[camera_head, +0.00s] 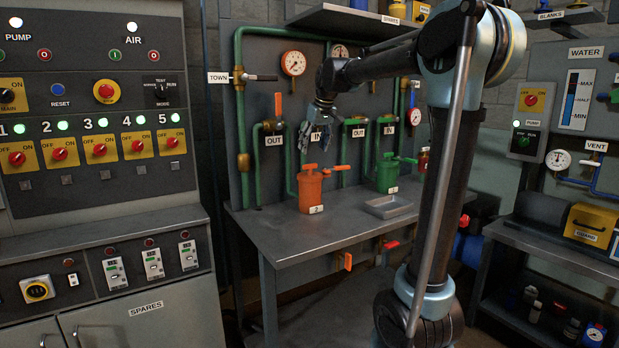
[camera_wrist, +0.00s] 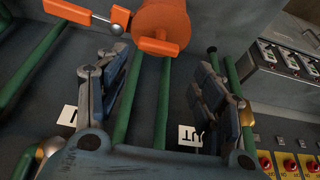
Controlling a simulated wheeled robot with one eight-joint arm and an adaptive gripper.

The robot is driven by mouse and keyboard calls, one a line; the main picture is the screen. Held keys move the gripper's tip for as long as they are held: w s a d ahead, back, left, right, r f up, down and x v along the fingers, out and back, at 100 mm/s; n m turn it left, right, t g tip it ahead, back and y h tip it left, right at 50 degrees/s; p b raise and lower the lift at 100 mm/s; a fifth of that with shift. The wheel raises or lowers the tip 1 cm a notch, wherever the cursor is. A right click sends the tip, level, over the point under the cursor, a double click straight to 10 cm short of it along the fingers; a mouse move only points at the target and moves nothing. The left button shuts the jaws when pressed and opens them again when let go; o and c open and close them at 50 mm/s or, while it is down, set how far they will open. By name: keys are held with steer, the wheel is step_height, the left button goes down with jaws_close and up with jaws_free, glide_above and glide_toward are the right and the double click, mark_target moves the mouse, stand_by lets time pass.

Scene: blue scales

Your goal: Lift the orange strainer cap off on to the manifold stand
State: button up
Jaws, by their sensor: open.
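The orange strainer (camera_head: 311,194) stands upright on the grey bench, with a white label low on its front. Its orange cap (camera_head: 309,172) is on top, and an orange handle sticks out to the right. My gripper (camera_head: 304,146) is above the strainer, by the green pipes, apart from the cap. In the wrist view my gripper (camera_wrist: 158,78) has its two fingers spread wide with nothing between them but background pipes. Orange parts of the strainer (camera_wrist: 162,18) show beyond the fingers at the top edge. I cannot tell which item is the manifold stand.
A green strainer (camera_head: 388,176) stands to the right. A shallow grey tray (camera_head: 388,207) lies between and in front. Green pipes with valves and IN and OUT labels line the panel (camera_head: 262,95) close behind my gripper. The bench's front left (camera_head: 270,235) is clear.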

mark_target(310, 165)
steer(key=x, duration=0.4)
steer(key=shift+f, duration=0.15)
steer(key=shift+d+x, duration=0.15)
steer(key=shift+x, duration=1.2)
steer(key=shift+d+x, duration=0.15)
steer(key=shift+x, duration=1.15)
steer(key=shift+s, duration=0.1)
steer(key=c, duration=1.2)
